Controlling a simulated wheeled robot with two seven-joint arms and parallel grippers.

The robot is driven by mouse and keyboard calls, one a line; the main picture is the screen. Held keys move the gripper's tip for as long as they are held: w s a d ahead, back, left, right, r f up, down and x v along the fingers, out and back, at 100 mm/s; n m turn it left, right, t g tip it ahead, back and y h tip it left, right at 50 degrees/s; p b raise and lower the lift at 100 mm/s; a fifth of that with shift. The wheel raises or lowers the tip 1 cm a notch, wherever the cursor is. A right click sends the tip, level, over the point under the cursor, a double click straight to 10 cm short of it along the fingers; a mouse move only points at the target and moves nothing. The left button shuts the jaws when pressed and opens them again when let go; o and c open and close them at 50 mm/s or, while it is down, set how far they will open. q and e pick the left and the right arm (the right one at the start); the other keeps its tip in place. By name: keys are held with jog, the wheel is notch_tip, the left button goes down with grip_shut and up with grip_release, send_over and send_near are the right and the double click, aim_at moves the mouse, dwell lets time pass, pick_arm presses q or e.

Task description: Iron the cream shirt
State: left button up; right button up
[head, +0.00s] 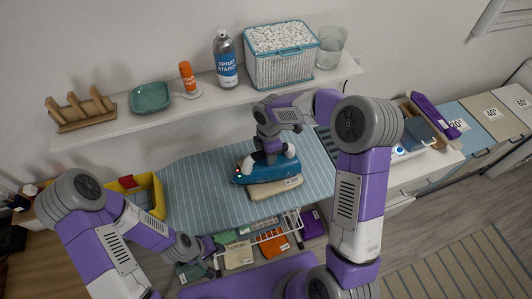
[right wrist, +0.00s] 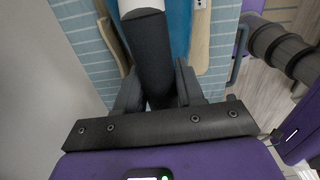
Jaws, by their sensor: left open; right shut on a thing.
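The cream shirt (head: 290,186) lies folded on the blue striped ironing board (head: 195,190). The blue iron (head: 262,174) sits over it and hides much of it; I cannot tell whether its soleplate touches the cloth. My right gripper (head: 271,150) is shut on the iron's handle. In the right wrist view the dark handle (right wrist: 153,65) is between the jaws (right wrist: 160,92), with cream cloth (right wrist: 201,40) showing on both sides of the blue iron body (right wrist: 178,28). My left gripper (head: 203,252) is open, low at the board's front left, by the folded cloths.
A wire rack (head: 277,232) with several folded cloths, including an orange one (head: 273,247), stands in front of the board. A yellow bin (head: 150,192) is at the left. The shelf above holds a spray starch can (head: 226,62) and a white basket (head: 281,62). The board's left part is clear.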

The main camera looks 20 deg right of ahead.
jog(key=shift+w+d+r+p, duration=0.1)
jog(key=shift+d+p, duration=0.1)
jog(key=shift+d, duration=0.65)
jog(key=shift+w+d+p, duration=0.1)
jog(key=shift+d+p, duration=0.05)
jog(key=shift+d, duration=0.65)
jog(key=shift+a, duration=0.1)
jog(key=shift+s+a+b, duration=0.15)
jog(key=shift+a+b, duration=0.1)
jog(key=shift+a, duration=1.1)
jog(key=shift+s+a+b, duration=0.1)
jog(key=shift+a+b, duration=0.1)
jog(key=shift+a, duration=1.35)
jog(key=shift+r, duration=0.1)
jog(key=shift+r+p, duration=2.35)
jog(key=shift+r, duration=0.6)
jog(key=shift+f, duration=0.1)
